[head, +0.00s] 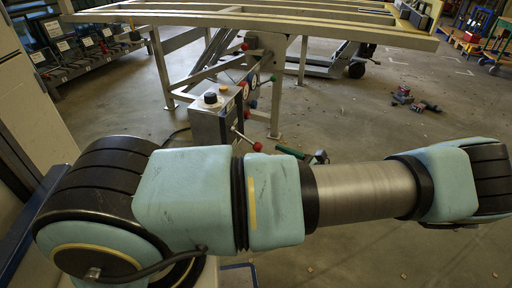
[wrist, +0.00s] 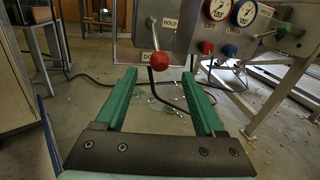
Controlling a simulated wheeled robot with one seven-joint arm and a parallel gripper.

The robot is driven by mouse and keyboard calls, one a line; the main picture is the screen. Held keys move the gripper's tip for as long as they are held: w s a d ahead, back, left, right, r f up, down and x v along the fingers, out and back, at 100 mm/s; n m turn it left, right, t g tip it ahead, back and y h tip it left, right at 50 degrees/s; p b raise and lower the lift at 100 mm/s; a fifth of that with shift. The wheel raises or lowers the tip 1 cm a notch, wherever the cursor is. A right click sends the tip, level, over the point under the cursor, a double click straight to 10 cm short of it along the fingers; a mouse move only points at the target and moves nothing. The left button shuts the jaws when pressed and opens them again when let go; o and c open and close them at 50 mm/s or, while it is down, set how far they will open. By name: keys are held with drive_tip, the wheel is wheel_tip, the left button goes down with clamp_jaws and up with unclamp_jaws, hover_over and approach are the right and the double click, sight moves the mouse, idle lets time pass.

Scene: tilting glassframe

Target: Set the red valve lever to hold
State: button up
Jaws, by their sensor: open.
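The red valve lever is a thin metal rod ending in a red ball (wrist: 159,61), on a grey control box (wrist: 180,38). In the wrist view the rod slants down from its pivot, and the ball hangs beside a partly hidden label starting "DO". The HOLD label (wrist: 171,22) is higher, right of the pivot. My gripper (wrist: 159,73) is open and empty, with two green fingers. The ball appears between and around the fingertips' far ends; I cannot tell the depth gap. In the head view the control box (head: 212,122) and a red ball (head: 257,147) show beyond my arm.
Right of the lever are gauges (wrist: 246,13), a red knob (wrist: 207,47), a blue knob (wrist: 229,51) and another lever with a dark green ball (wrist: 284,29). The tilting frame (head: 300,26) stands above and behind. A cable (wrist: 95,79) lies on the floor.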

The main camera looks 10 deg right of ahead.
sight(257, 147)
drive_tip(key=x, duration=0.8)
drive_tip(key=shift+a, duration=0.1)
clamp_jaws()
idle(0.4)
idle(0.8)
